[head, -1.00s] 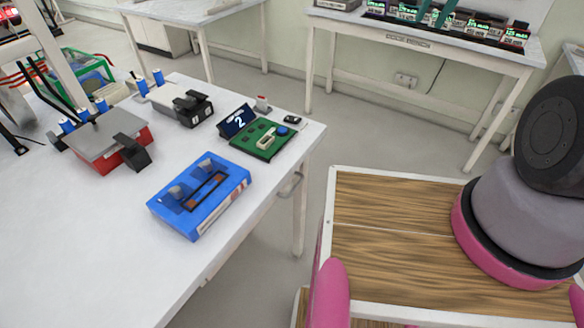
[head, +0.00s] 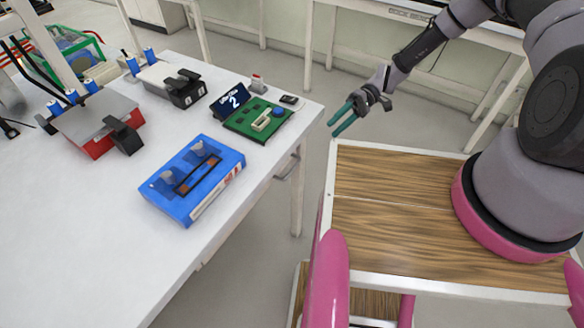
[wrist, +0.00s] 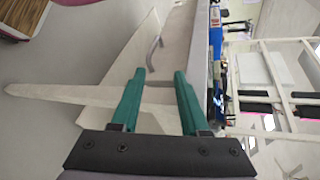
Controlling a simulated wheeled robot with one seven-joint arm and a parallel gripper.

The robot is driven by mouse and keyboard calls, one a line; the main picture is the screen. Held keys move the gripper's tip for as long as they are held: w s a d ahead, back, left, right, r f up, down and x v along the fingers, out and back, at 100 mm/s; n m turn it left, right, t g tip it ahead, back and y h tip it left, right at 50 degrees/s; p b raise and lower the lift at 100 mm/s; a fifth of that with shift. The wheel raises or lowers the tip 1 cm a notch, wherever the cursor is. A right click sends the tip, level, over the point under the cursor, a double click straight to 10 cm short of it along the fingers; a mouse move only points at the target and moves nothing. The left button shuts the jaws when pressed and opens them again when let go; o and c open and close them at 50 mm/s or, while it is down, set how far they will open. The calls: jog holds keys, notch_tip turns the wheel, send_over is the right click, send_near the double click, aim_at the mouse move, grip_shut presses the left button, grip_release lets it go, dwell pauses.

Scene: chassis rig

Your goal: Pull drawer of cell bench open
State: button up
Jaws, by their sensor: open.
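The cell bench (head: 235,235) is the white table at the left in the head view. A small grey bar handle (head: 291,166) shows under its right edge; the drawer front is mostly hidden beneath the top there. In the wrist view the handle (wrist: 154,54) is a curved bar on the pale drawer front (wrist: 178,45), beyond the fingertips and slightly left of centre. My gripper (head: 338,121), with teal fingers, is open and empty, off the bench's right edge and apart from the handle. Its parted fingers (wrist: 160,76) point toward the drawer side in the wrist view.
A blue case (head: 195,178), a green board (head: 258,118) and a small display (head: 232,100) stand on the bench near that edge. A bench leg (head: 298,195) is below the handle. My wood-topped base is right of the bench, with a gap of floor between.

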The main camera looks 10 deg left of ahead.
aim_at(292, 168)
jog(key=s+a+f+y, duration=0.1)
jog(key=s+a+f, duration=0.1)
jog(key=s+a, duration=0.2)
jog(key=s+a+f+y, duration=0.1)
jog(key=s+a+f, duration=0.2)
jog(key=s, duration=0.1)
jog(key=s+a+f+g, duration=0.1)
jog(key=s+a+f, duration=0.1)
jog(key=s+a, duration=0.2)
jog(key=shift+s+a+f+y, duration=0.35)
jog(key=shift+s+y, duration=0.05)
jog(key=shift+s, duration=0.2)
grip_shut()
dwell(0.9)
